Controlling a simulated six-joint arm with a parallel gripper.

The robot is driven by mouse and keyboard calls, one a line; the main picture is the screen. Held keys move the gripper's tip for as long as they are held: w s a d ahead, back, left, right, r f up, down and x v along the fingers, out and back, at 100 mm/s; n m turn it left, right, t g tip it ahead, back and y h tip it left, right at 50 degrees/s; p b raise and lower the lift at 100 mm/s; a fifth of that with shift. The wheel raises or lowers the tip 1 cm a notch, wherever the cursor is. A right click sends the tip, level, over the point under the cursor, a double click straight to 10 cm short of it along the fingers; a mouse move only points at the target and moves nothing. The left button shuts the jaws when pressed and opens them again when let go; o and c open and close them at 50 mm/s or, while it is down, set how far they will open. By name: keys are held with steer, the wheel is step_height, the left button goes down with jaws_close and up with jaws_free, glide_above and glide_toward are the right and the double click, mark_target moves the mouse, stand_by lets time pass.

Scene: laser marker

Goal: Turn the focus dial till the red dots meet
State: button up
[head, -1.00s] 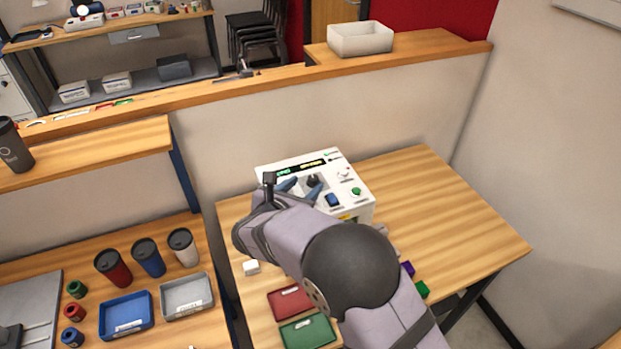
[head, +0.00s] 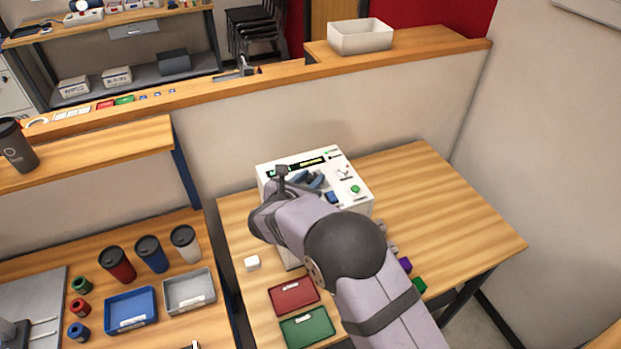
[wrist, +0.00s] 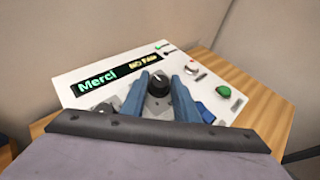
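The marker machine (head: 351,204) is a white box on the right table, with a sloping panel. In the wrist view its panel (wrist: 75,75) carries a black dial (wrist: 158,87) with a pale mark on top. My gripper (wrist: 160,84) has its two blue fingers either side of this dial. Whether they touch it I cannot tell. In the head view my gripper (head: 314,180) is over the panel, and my wrist hides part of it. The display (wrist: 108,78) shows green "Merci" and yellow letters partly legible. I see no red dots; the area below the panel is hidden.
The table's right side is clear.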

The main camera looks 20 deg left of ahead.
steer(key=shift+a, duration=0.1)
steer(key=shift+a+m+h+b, duration=0.15)
steer(key=shift+m+h+b, duration=0.35)
steer(key=shift+m+h, duration=0.55)
steer(key=shift+w+a+m+g+h+b, duration=0.15)
steer(key=shift+m+g+h+b, duration=0.25)
steer(key=shift+m+h+b, duration=0.6)
steer(key=shift+r+m+h+b, duration=0.15)
steer(key=shift+m+h+b, duration=0.1)
steer(key=shift+h+b, duration=0.15)
steer(key=o, duration=1)
steer(key=shift+o, duration=0.2)
